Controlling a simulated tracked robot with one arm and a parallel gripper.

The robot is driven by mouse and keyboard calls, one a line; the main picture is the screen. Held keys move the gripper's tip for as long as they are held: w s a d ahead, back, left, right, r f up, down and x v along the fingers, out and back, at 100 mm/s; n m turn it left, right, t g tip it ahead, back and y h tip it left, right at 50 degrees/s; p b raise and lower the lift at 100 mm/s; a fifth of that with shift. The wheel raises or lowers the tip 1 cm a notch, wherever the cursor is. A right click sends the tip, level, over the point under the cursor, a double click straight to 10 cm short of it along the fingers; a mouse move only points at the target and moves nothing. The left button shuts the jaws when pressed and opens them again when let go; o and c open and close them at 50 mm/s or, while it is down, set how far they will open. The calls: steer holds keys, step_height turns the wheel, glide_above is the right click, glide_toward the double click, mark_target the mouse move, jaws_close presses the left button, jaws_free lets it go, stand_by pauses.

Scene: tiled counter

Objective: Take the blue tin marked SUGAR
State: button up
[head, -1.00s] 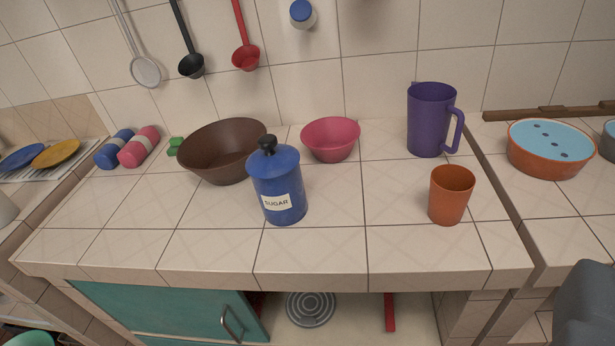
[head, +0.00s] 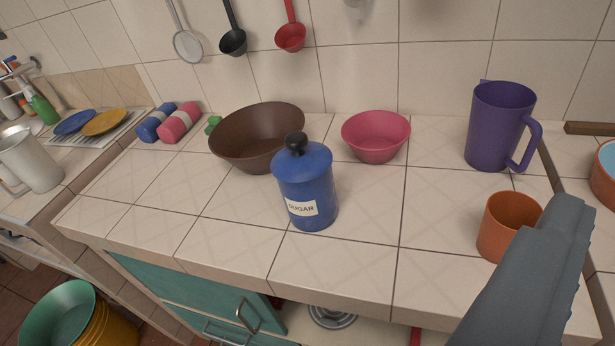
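The blue tin (head: 306,190) stands upright on the tiled counter (head: 330,265), near the middle of the view. It has a black knob on its lid and a white label reading SUGAR. My gripper (head: 562,215) is the grey shape at the lower right, seen from the side. It is well to the right of the tin and apart from it. It overlaps the lower right of the orange cup (head: 502,228) in the picture. Whether its fingers are open or shut does not show.
A brown bowl (head: 240,140) stands close behind the tin, and a pink bowl (head: 376,138) behind it to the right. A purple jug (head: 497,128) stands behind the cup. The counter between tin and cup is clear.

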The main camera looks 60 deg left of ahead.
steer(key=w+a+f+n+y+p, duration=0.1)
steer(key=w+a+f+p, duration=0.25)
steer(key=w+a, duration=0.2)
steer(key=n+g+y+p, duration=0.4)
steer(key=n+y+p, duration=0.15)
steer(key=p, duration=0.95)
glide_toward(297, 195)
steer(key=p+x, duration=0.1)
steer(key=x, duration=0.1)
steer(key=p+x, duration=0.4)
steer(key=shift+a+f, duration=0.1)
steer(key=shift+f, duration=0.3)
steer(key=shift+x, duration=3.45)
steer(key=shift+r, duration=0.2)
steer(key=c, duration=1.3)
steer(key=shift+c, duration=0.2)
